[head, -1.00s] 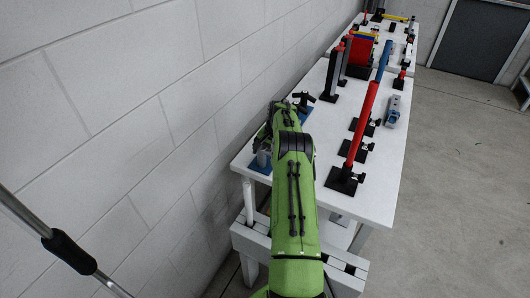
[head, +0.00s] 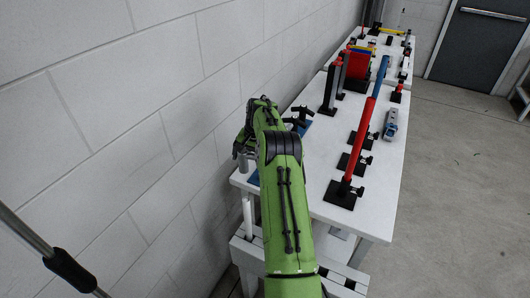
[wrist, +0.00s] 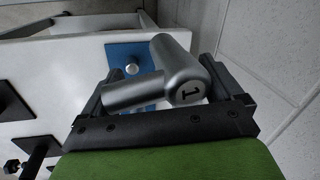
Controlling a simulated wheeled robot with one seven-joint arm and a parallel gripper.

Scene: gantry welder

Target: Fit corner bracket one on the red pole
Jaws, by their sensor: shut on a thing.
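Corner bracket one (wrist: 178,72) is a grey metal elbow of two round tubes, marked with a 1. My gripper (wrist: 160,80) is shut on it, with a black finger on each side, above a blue plate (wrist: 122,52) with a round peg. In the head view my gripper is at the table's near left corner by the wall, mostly hidden by my green arm.
The white table (head: 318,207) runs away along the block wall (head: 150,110). Dark posts with red tops (head: 330,92) and a grey-blue device (head: 390,125) stand on it. Clear tabletop lies between my arm and the red pole.

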